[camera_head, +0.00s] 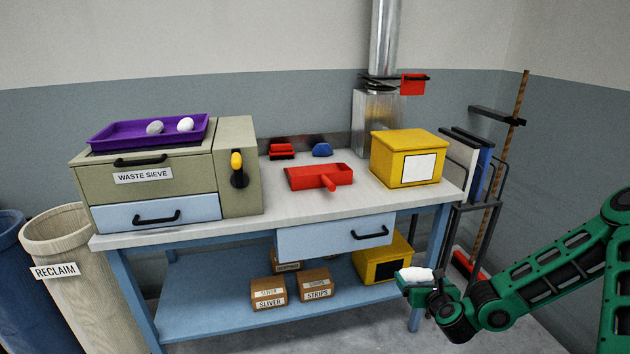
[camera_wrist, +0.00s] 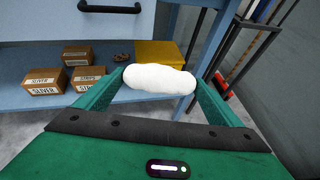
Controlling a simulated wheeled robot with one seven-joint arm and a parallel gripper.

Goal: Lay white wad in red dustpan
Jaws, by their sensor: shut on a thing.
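My gripper (camera_head: 414,281) is shut on a long white wad (camera_head: 416,274), low in front of the bench's right side. In the wrist view the white wad (camera_wrist: 159,79) lies across between the two green fingers of my gripper (camera_wrist: 155,85). The red dustpan (camera_head: 312,176) lies on the bench top, its handle pointing toward the front. My gripper is below and to the right of it, well apart. The dustpan is not in the wrist view.
A purple tray (camera_head: 104,139) with two white lumps sits on the waste sieve (camera_head: 143,176). A yellow box (camera_head: 380,166) stands right of the dustpan. The drawer (camera_head: 310,242) under the bench top juts forward. Labelled cartons (camera_head: 268,293) sit on the lower shelf. A rack (camera_head: 458,225) stands at right.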

